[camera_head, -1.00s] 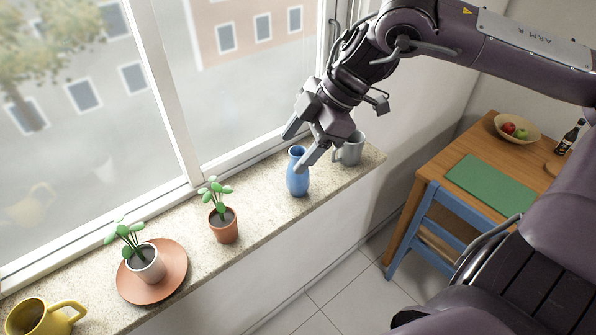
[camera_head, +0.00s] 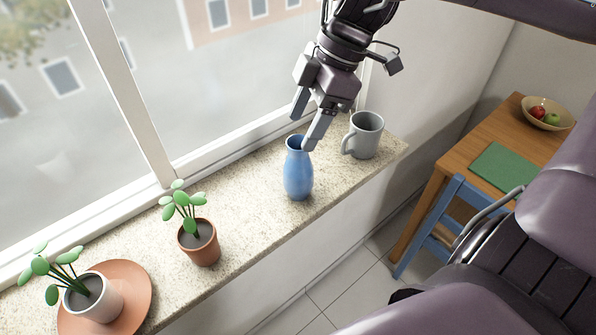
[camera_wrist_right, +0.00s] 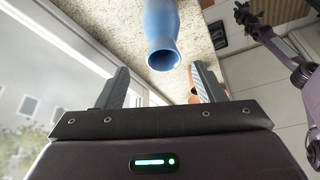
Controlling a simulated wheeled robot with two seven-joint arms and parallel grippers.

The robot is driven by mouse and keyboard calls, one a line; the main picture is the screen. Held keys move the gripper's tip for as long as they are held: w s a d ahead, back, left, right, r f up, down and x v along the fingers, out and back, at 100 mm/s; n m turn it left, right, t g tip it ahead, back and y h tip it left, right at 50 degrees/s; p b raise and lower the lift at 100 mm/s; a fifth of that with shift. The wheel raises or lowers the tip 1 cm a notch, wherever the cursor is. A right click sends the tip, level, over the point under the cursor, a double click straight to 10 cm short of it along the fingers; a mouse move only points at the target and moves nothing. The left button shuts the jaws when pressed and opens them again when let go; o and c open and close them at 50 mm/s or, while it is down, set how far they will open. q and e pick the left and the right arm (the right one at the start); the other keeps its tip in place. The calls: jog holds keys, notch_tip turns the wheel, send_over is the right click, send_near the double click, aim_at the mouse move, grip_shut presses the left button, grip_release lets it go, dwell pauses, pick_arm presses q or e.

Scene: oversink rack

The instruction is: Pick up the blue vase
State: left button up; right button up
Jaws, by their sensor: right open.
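The blue vase (camera_head: 298,172) stands upright on the speckled stone windowsill (camera_head: 255,205). My right gripper (camera_head: 306,132) is open, with its fingers pointing down at the vase's mouth. One finger overlaps the vase's rim in the head view; I cannot tell if they touch. In the right wrist view the vase (camera_wrist_right: 161,30) lies ahead of the two parted fingers (camera_wrist_right: 158,86), its open mouth facing the camera and nothing between the fingertips.
A grey mug (camera_head: 366,137) stands close to the right of the vase. A small plant in a terracotta pot (camera_head: 203,248) stands to the left, and a plant in a white pot (camera_head: 98,302) sits on a terracotta saucer (camera_head: 135,283). The window frame (camera_head: 150,190) runs behind the sill.

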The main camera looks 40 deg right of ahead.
aim_at(289, 162)
jog(key=shift+s+a+f, duration=0.1)
jog(key=shift+a+f, duration=0.35)
jog(key=shift+f, duration=0.35)
jog(key=x, duration=0.1)
jog(key=p+x, duration=0.1)
jog(key=x, duration=0.2)
jog(key=shift+d+f, duration=0.25)
jog(key=shift+f, duration=0.05)
jog(key=shift+a+f, duration=0.1)
jog(key=shift+f, duration=0.1)
jog(key=shift+r, duration=0.1)
jog(key=shift+c, duration=0.4)
grip_shut()
